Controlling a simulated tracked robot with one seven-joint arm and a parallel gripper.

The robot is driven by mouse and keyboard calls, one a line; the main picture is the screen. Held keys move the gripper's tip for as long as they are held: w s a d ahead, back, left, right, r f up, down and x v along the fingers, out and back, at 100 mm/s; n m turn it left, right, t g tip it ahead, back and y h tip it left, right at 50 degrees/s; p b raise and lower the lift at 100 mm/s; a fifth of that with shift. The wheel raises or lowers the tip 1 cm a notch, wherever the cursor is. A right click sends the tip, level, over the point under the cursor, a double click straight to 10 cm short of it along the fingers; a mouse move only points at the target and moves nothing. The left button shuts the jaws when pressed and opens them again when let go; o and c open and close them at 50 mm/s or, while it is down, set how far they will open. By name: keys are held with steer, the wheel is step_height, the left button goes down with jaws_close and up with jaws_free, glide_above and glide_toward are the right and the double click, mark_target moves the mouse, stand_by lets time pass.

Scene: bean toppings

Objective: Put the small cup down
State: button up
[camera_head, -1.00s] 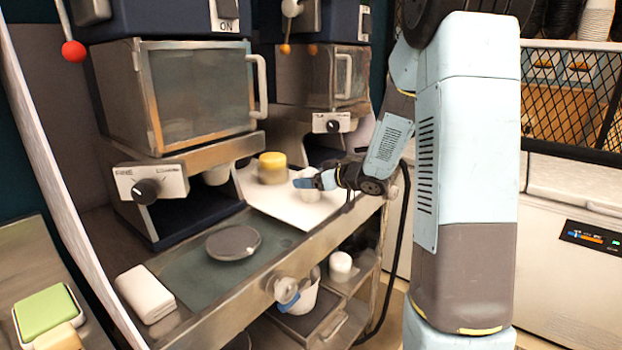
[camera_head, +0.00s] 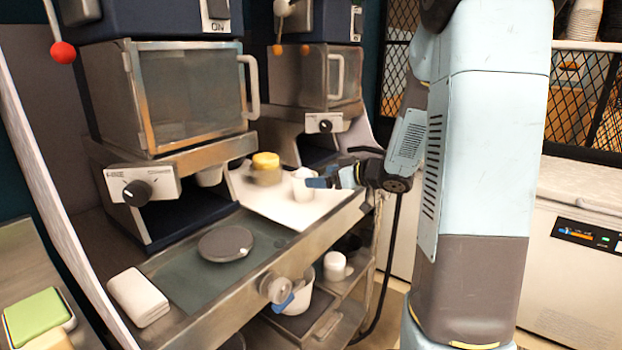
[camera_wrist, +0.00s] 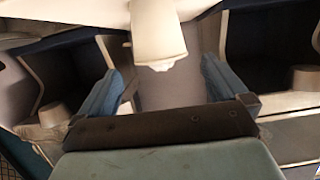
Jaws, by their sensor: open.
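The small white cup (camera_head: 303,186) stands upright on the white surface at the right end of the steel counter. My gripper (camera_head: 317,183) is just to the right of the cup in the head view, at about its height. Its blue fingers are spread open. In the wrist view a pale tapered shape, which looks like the cup (camera_wrist: 157,38), is beyond and between the fingertips of my gripper (camera_wrist: 160,75). The space between the fingers looks empty. I cannot tell the exact gap to the cup.
A yellow-topped round container (camera_head: 266,166) stands behind and left of the cup. A grey round disc (camera_head: 225,244) lies on the dark green mat (camera_head: 190,282). A white block (camera_head: 138,296) lies at the left. Machines (camera_head: 318,75) stand behind the counter. A shelf below holds containers.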

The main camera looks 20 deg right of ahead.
steer(key=s+d+r+m+t+h, duration=0.1)
steer(key=s+d+r+m+h, duration=0.45)
steer(key=s+r+h, duration=0.4)
steer(key=s+a+m+g, duration=0.1)
steer(key=s+a+g, duration=0.2)
steer(key=s, duration=0.7)
steer(key=s+a+f+m+g, duration=0.1)
steer(key=s+a+g, duration=0.3)
steer(key=s+a, duration=0.3)
steer(key=s, duration=0.4)
steer(key=shift+a+f+y, duration=0.2)
steer(key=shift+f+y, duration=0.05)
steer(key=shift+y, duration=0.1)
